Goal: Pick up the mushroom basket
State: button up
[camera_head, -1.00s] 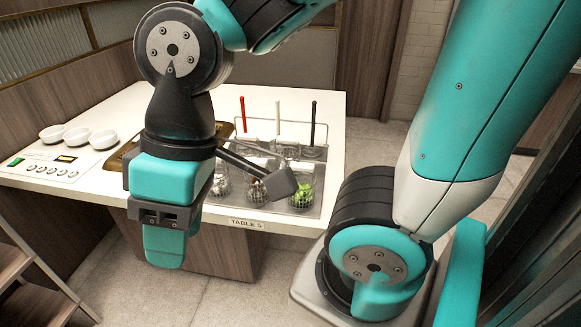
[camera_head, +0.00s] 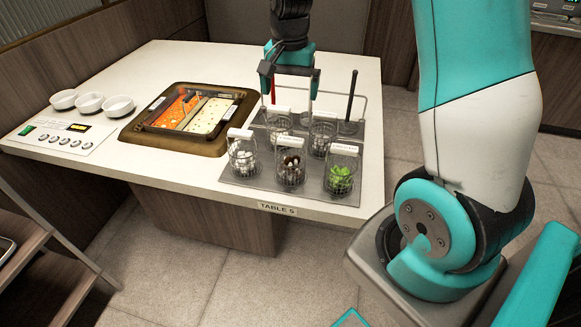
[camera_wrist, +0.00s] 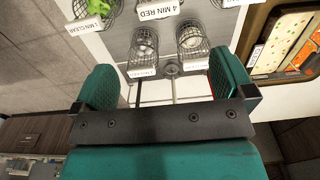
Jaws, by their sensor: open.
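Several wire baskets with white label tags stand on a grey tray (camera_head: 238,178). The front middle basket (camera_head: 291,172) holds dark brown and white pieces that look like mushrooms; in the wrist view its label, reading 4 MIN RED (camera_wrist: 160,9), is at the top edge. The front left basket (camera_head: 243,157) holds white pieces and the front right one (camera_head: 340,176) green leaves. My gripper (camera_head: 290,90) is open and empty above the back of the tray, behind the front row. In the wrist view its fingers (camera_wrist: 165,85) are spread apart, with two back-row baskets (camera_wrist: 144,45) beyond them.
A two-part pot (camera_head: 225,140) with red and pale broth is sunk in the table left of the tray. A wire rack with a black-handled tool (camera_head: 351,95) and a red handle (camera_head: 273,92) stands behind the baskets. Three white bowls (camera_head: 90,102) sit at the left.

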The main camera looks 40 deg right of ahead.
aim_at(291, 139)
notch_tip(291, 139, down, 11)
jog(key=shift+f+p, duration=0.15)
jog(key=shift+p, duration=0.2)
jog(key=shift+s+f+p, duration=0.2)
jog(key=shift+f+p, duration=0.3)
jog(key=shift+f, duration=2.35)
jog(key=c, duration=0.7)
jog(key=shift+c, duration=0.2)
jog(key=shift+r, duration=0.15)
notch_tip(291, 139, up, 20)
jog(key=shift+b, duration=0.4)
